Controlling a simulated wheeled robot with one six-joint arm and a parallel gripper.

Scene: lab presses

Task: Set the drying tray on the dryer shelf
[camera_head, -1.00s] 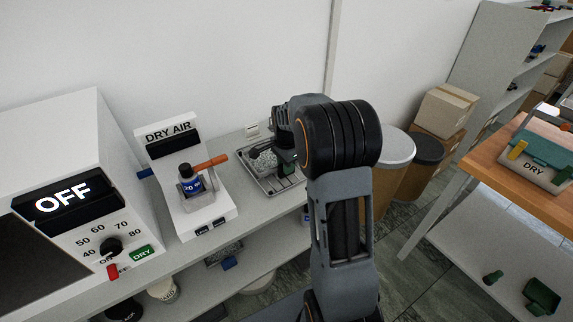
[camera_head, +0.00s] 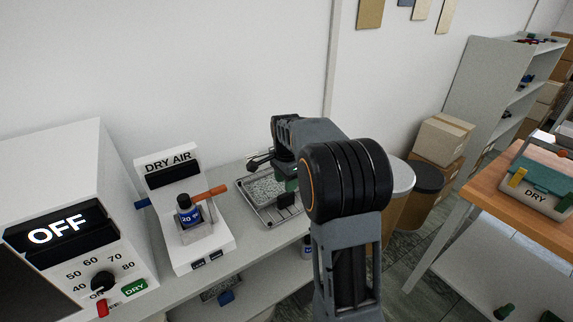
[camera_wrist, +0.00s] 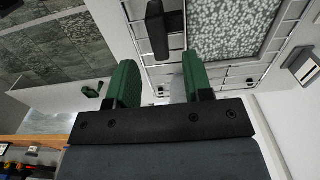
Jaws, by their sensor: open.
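The drying tray (camera_head: 252,208) is a metal tray with a wire frame and a bed of pale granules. My gripper (camera_head: 286,177) also shows over the tray's right side, partly hidden by my arm. The dryer (camera_head: 75,165) is the white box at left reading OFF; its shelf is not visible.
The white DRY AIR unit (camera_head: 185,235), with a blue bottle (camera_head: 188,212) and an orange lever (camera_head: 211,191), stands between dryer and tray. A wooden table (camera_head: 490,172) with a DRY-marked case (camera_head: 540,185) is at right. Drums (camera_head: 428,180) and cartons (camera_head: 440,140) stand behind my arm.

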